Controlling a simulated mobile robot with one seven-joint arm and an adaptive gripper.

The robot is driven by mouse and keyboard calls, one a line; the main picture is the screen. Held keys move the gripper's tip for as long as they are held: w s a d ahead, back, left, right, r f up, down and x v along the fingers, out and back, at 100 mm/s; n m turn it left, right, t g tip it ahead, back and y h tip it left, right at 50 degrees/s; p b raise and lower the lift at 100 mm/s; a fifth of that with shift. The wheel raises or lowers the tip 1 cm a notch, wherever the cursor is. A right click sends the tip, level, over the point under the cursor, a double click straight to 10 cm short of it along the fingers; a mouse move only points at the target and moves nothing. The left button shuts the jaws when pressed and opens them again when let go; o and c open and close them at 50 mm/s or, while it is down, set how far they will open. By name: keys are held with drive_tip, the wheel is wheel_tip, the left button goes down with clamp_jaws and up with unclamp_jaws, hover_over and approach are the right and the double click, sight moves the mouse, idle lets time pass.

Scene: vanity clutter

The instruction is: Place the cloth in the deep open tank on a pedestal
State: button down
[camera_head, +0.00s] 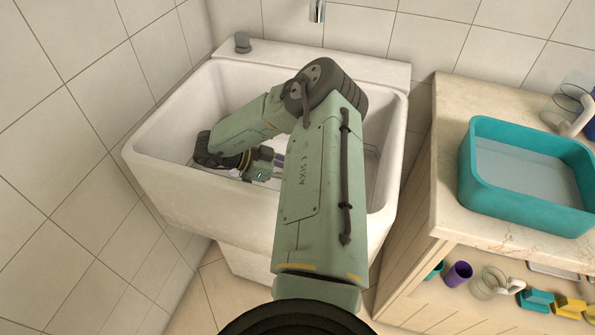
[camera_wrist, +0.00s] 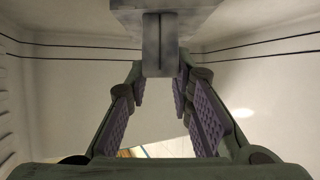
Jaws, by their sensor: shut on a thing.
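The deep open tank on a pedestal is the white basin (camera_head: 170,190) against the tiled wall in the head view. My arm reaches over its front rim, and my gripper (camera_head: 276,163) is inside the basin's outline, above its floor. In the wrist view my gripper (camera_wrist: 160,82) has its purple-padded fingers close together at the tips around a grey piece, which I take to be the cloth (camera_wrist: 158,45). It widens beyond the fingertips and has a dark vertical crease. In the head view my arm hides much of the basin, and the cloth cannot be made out.
A tap (camera_head: 317,10) hangs over the back of the basin. To the right, a counter (camera_head: 445,150) carries a teal tub (camera_head: 530,215). A purple cup (camera_head: 457,274) and several small things stand on the shelf below. Pale basin walls surround my gripper in the wrist view.

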drive_tip(key=c, duration=1.4)
unclamp_jaws()
drive_tip(key=shift+r, duration=0.15)
drive_tip(key=shift+r+p, duration=0.35)
drive_tip(key=shift+a+r, duration=0.2)
drive_tip(key=shift+r, duration=0.1)
drive_tip(key=b+v, duration=0.3)
drive_tip(key=v, duration=0.8)
drive_tip(key=shift+s+a+r+b, duration=0.1)
drive_tip(key=shift+a+b, duration=0.15)
drive_tip(key=shift+b, duration=0.1)
